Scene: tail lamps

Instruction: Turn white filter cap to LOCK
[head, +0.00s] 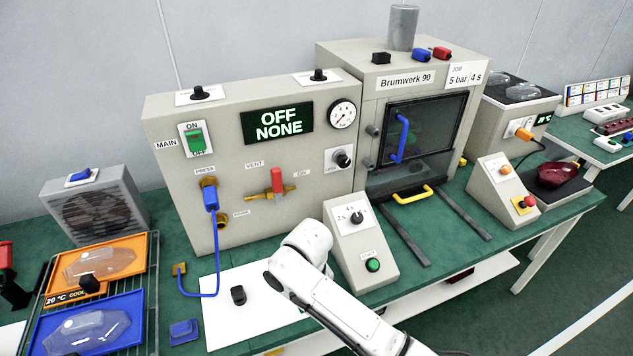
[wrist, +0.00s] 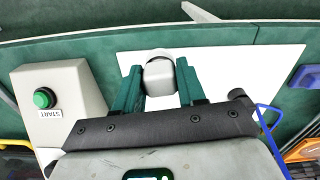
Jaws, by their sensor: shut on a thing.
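In the wrist view, my gripper (wrist: 159,68) has its two green fingers on either side of a pale grey-white block with a rounded white top (wrist: 159,74), apparently the white filter cap. The fingers are shut on it, over the white sheet (wrist: 225,62). No LOCK mark can be read, so I cannot tell which way the cap is turned. In the head view, the cap and my gripper are hidden behind my white arm.
A black knob-like piece (head: 238,295) stands on the sheet. The START box with its green button (head: 373,265) stands close by. A blue hose (head: 217,265) runs down from the panel. A blue block (head: 183,331) and trays (head: 92,325) lie at left.

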